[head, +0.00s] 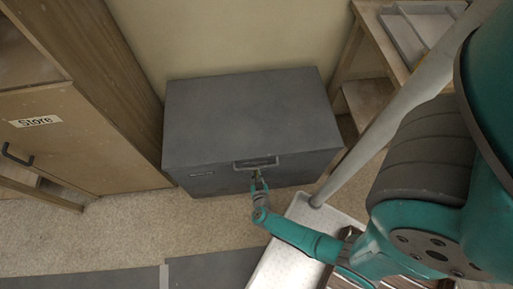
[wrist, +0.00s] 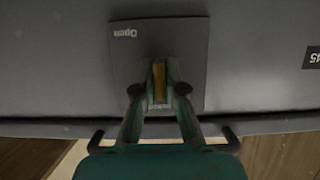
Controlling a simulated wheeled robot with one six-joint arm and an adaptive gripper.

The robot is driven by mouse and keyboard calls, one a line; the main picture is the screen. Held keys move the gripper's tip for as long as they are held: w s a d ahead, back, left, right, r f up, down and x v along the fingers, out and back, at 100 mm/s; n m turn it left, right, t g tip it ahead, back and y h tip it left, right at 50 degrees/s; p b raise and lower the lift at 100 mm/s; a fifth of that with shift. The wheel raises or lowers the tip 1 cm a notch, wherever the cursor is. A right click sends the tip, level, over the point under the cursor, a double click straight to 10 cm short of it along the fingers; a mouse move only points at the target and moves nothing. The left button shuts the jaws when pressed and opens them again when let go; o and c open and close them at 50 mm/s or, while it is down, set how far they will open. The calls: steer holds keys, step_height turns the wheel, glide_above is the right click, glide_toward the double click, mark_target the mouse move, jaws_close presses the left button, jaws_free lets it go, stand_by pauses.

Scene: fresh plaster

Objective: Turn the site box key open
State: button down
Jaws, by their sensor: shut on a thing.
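The dark grey site box (head: 240,115) stands on the floor against the wall, with its lid down. A handle (head: 256,163) is on its front, near the lid's edge. My gripper (head: 258,183) is at the front face, just below the handle. In the wrist view my gripper (wrist: 160,88) is shut on the key (wrist: 159,82), a yellowish upright piece between the fingertips. Behind it is a square dark plate (wrist: 190,45) with the word "Open" upside down near one corner. The fingers hide part of the key and the plate.
A wooden cabinet marked "Store" (head: 72,140) stands at the left. A wooden table with a tray (head: 410,30) is at the back right. A pale grey surface (head: 290,245) lies below my arm. Carpet in front of the box at left is clear.

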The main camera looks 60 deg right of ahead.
steer(key=m+t, duration=0.1)
steer(key=m+t+y, duration=0.1)
steer(key=m, duration=0.1)
steer(key=shift+s+d+m+y, duration=0.15)
steer(key=shift+m+y, duration=0.15)
steer(key=shift+s+d+f+m+t, duration=0.15)
steer(key=shift+m+t, duration=0.8)
steer(key=shift+m, duration=0.9)
steer(key=shift+w+a+f+m+t, duration=0.15)
steer(key=shift+m+t, duration=0.75)
steer(key=shift+m, duration=1)
steer(key=shift+s+d+f+m+t, duration=0.15)
steer(key=shift+m+t, duration=0.8)
steer(key=shift+m, duration=0.9)
